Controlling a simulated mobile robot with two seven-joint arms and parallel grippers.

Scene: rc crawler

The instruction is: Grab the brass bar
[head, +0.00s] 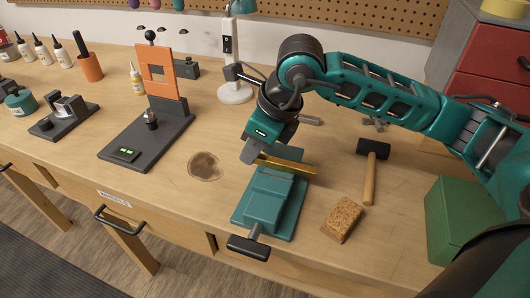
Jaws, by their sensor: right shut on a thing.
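The brass bar (288,167) is a thin golden strip at the back of the teal vise (262,196) in the head view. It runs from my right gripper's fingers toward the right, over the vise. My right gripper (256,153) comes down from above and behind, and is shut on the bar near its left end. The fingers hide that end. I cannot tell whether the bar touches the vise jaws. My left gripper is not in view.
A cork block (342,220), a hammer (371,170) and a green box (458,215) lie to the right. An orange press (160,85) on a dark base stands left. A round stain (205,167) marks clear bench left of the vise. A lamp (233,60) stands behind.

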